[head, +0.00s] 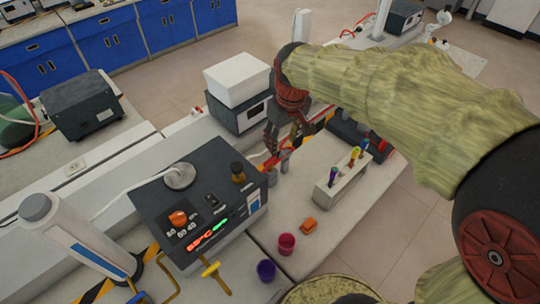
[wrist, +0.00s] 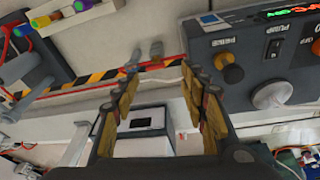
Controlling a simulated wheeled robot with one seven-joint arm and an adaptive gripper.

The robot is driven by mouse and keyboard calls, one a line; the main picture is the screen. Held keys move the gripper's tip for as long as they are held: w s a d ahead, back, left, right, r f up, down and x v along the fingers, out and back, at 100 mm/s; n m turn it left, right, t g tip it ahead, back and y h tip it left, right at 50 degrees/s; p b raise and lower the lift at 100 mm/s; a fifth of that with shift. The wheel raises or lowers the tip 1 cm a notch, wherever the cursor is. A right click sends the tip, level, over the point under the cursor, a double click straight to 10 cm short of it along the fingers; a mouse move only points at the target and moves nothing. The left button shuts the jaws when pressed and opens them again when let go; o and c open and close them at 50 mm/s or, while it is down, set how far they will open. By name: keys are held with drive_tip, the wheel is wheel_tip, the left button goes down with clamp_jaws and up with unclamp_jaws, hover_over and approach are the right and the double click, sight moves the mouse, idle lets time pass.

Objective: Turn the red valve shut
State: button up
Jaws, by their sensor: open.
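I cannot make out a red valve in either view. In the head view, a yellow T-shaped handle (head: 211,270) stands at the front of the dark control box (head: 158,196), and part of a blue handle (head: 140,297) shows at the bottom edge. An orange-red knob (head: 178,218) is on the box's top panel. My gripper (head: 282,138) hangs over the bench behind the box, apart from these handles. In the wrist view my gripper (wrist: 162,88) has its fingers spread, with nothing held between them.
A white box (head: 237,80) sits on a dark instrument behind my gripper.

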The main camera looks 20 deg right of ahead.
sight(270, 159)
drive_tip(key=o, duration=0.4)
drive_tip(key=shift+n+g, duration=0.7)
drive_tip(key=w+f, duration=0.7)
drive_tip(key=shift+w+f+p, duration=0.1)
drive_tip(key=shift+w+p, duration=0.3)
drive_tip(key=shift+o, duration=0.4)
drive_tip(key=shift+n+g, duration=0.5)
drive_tip(key=w+f, duration=0.1)
drive_tip(key=f, duration=0.1)
drive_tip(key=w+f, duration=0.1)
drive_tip(key=f, duration=0.1)
drive_tip(key=w+f, duration=0.2)
drive_tip(key=shift+f+p, duration=0.2)
drive_tip(key=shift+p, duration=0.1)
wheel_tip(270, 159, down, 8)
drive_tip(key=shift+f+b, duration=0.1)
drive_tip(key=shift+b, duration=0.5)
drive_tip(key=shift+c, duration=0.5)
drive_tip(key=c, duration=1.1)
